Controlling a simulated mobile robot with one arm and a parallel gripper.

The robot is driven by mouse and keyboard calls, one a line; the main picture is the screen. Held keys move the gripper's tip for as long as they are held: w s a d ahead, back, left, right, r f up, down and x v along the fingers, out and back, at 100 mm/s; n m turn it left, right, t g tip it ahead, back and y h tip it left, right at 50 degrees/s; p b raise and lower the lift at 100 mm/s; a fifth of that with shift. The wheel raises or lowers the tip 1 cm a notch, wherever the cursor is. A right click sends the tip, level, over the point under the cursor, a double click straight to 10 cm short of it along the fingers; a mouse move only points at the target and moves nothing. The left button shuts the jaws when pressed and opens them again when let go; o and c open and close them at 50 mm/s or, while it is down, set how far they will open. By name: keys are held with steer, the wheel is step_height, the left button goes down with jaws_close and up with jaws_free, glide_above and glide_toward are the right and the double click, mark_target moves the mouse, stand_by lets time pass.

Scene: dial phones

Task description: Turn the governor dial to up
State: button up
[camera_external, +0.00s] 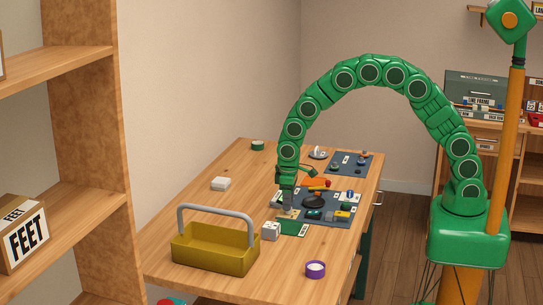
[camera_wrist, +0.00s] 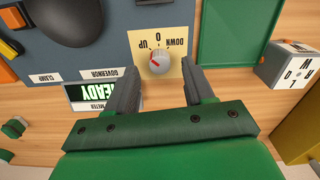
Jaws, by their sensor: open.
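The governor dial (camera_wrist: 159,61) is a small round pale knob with a red mark on its lower-left part in the wrist view. My gripper (camera_wrist: 161,76) is open, one finger either side of the knob, with visible gaps. In the external view my gripper (camera_external: 287,203) is low over the panel's near left edge and mostly hides the dial.
The dark panel (camera_external: 343,205) carries several other controls. A green tray (camera_wrist: 233,58) and white lettered cube (camera_wrist: 289,64) are at right. A yellow caddy (camera_external: 215,252) stands nearer the front.

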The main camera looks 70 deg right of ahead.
step_height(320, 180, up, 6)
steer(key=shift+f, duration=0.25)
steer(key=shift+r, duration=0.1)
